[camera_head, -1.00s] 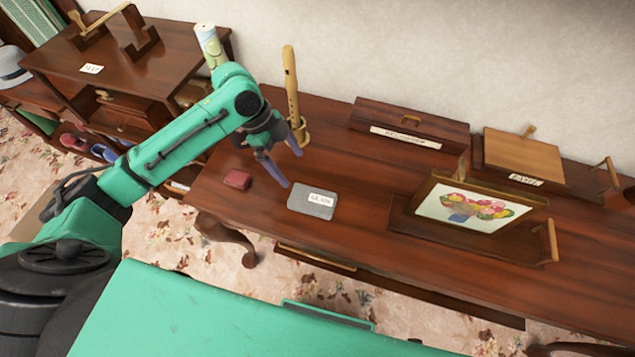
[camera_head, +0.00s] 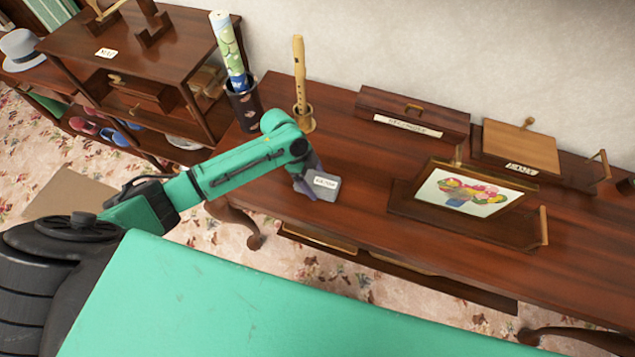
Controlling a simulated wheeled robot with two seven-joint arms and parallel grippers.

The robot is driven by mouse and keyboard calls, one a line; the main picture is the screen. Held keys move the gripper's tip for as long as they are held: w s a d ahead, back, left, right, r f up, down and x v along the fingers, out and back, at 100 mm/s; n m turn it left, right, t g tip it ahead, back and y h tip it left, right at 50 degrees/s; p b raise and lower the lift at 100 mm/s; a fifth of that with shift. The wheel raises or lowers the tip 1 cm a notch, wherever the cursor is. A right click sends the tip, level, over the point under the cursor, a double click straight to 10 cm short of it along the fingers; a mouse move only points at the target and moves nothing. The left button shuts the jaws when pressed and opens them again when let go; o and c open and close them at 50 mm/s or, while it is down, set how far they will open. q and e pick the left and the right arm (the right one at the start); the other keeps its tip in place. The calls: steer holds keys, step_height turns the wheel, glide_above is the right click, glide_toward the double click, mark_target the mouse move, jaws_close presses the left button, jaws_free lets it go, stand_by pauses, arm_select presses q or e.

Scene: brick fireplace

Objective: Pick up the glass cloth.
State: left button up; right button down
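The glass cloth is a small grey folded cloth (camera_head: 328,193) with a white label, lying near the front edge of the dark wooden table (camera_head: 350,150). My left gripper (camera_head: 306,186) is down at the cloth's left side, and its arm covers part of that side. I cannot tell whether the fingers are apart or closed on the cloth. My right gripper is out of view.
A recorder (camera_head: 299,75) on a stand and a rolled paper (camera_head: 229,50) in a dark holder (camera_head: 243,104) stand behind the arm. A framed flower picture (camera_head: 463,192) stands to the right. A labelled wooden box (camera_head: 413,112) lies at the back.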

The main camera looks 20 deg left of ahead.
mark_target(315, 181)
arm_select(q)
steer(key=c, duration=0.4)
steer(key=shift+r, duration=0.1)
step_height(315, 181, up, 20)
steer(key=b, duration=0.1)
steer(key=shift+b, duration=0.35)
steer(key=o, duration=0.3)
steer(key=shift+c, duration=0.6)
